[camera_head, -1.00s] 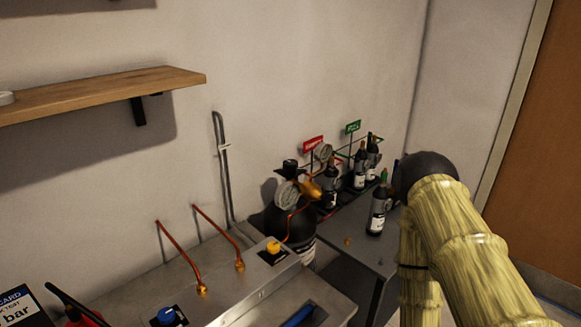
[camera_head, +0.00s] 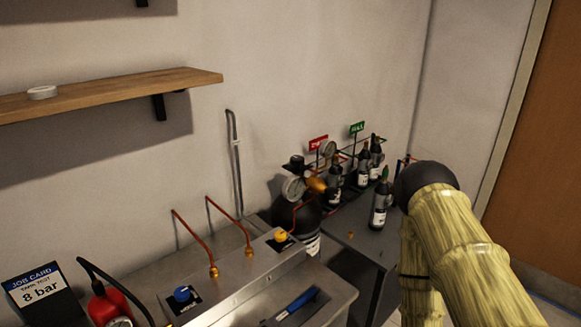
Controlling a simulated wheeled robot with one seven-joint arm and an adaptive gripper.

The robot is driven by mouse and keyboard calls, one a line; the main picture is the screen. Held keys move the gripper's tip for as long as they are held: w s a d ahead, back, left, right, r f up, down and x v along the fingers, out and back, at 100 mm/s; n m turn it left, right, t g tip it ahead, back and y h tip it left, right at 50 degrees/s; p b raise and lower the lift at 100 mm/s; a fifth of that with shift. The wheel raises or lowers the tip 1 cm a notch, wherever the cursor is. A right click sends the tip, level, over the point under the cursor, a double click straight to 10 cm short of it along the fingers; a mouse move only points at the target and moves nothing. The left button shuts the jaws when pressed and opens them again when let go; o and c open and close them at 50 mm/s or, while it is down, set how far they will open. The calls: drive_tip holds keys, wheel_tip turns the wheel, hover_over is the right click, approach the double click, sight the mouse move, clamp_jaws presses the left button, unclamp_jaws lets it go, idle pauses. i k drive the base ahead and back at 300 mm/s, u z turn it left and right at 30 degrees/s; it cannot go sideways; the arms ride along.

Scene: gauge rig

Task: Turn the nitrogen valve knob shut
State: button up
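A blue knob (camera_head: 183,293) and a yellow knob (camera_head: 281,236) sit on the metal rig (camera_head: 240,290) at the lower middle; no readable label tells me which is nitrogen. A black cylinder (camera_head: 296,216) with a round gauge (camera_head: 293,188) and brass regulator parts (camera_head: 316,185) stands behind the rig's right end. My arm's bamboo-patterned links and dark joint fill the lower right, apart from the knobs in the picture. My gripper is not in view.
A job card reading 8 bar (camera_head: 40,290) and a red extinguisher-like bottle (camera_head: 110,305) are lower left. Copper pipes (camera_head: 195,240) rise from the rig. A blue-handled tool (camera_head: 298,304) lies in front. Small dark bottles (camera_head: 380,205) stand on the right bench. A shelf (camera_head: 110,95) juts out upper left.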

sight(296, 160)
drive_tip(key=k, duration=0.9)
drive_tip(key=z, duration=0.65)
drive_tip(key=i, duration=1.4)
drive_tip(key=u, duration=0.45)
